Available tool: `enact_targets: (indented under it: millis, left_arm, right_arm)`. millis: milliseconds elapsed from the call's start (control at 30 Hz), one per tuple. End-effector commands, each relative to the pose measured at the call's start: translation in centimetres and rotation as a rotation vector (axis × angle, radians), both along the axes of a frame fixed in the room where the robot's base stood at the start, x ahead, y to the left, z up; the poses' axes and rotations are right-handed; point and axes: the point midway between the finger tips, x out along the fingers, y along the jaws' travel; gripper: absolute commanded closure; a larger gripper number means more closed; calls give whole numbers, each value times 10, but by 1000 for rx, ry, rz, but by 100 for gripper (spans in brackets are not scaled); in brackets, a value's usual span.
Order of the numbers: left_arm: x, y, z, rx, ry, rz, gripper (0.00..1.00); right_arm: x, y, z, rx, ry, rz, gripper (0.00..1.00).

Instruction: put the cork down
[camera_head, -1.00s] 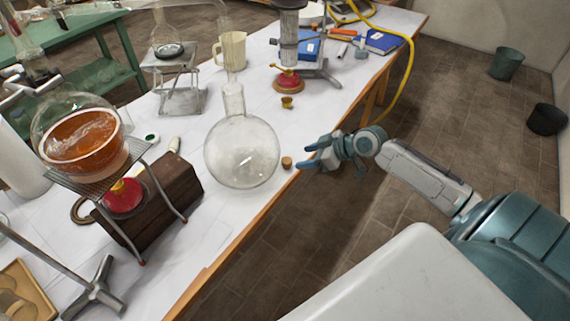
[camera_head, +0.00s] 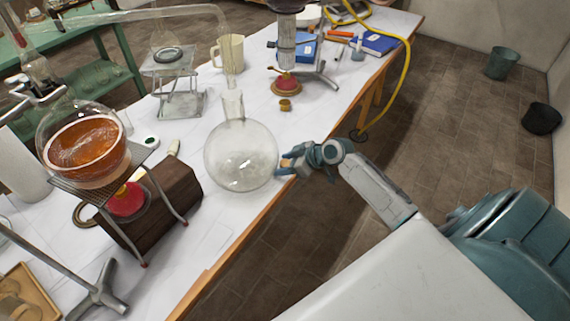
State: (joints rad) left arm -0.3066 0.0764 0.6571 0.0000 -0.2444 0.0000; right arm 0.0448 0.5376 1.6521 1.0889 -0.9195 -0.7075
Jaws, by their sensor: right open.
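The cork (camera_head: 285,163) is a small brown piece at the table's right edge, just right of the round glass flask. It is partly hidden by the fingers of my right gripper (camera_head: 283,163). The gripper is open, with its fingers at the cork, one on the far side and one on the near side. I cannot tell whether they touch it, or whether the cork rests on the table. My left gripper is not in view.
The large round-bottomed flask (camera_head: 241,156) stands close left of the gripper. A small brass-coloured cup (camera_head: 285,104) and a red-and-gold burner (camera_head: 286,84) stand farther back. The wooden table edge (camera_head: 250,228) runs beneath; a wooden block (camera_head: 160,205) is at left.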

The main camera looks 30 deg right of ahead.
Motion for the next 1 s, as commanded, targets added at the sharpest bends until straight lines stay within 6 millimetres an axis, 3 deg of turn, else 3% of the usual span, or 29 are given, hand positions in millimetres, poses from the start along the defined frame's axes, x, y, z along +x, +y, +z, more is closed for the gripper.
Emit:
enact_targets:
  millis: [200, 467, 1000]
  left_arm:
    - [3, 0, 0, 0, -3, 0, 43]
    - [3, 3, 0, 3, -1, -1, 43]
    - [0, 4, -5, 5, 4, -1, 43]
  right_arm:
    - [0, 0, -1, -1, 1, 0, 44]
    - [0, 0, -1, -1, 1, 0, 92]
    - [1, 0, 1, -1, -2, 0, 96]
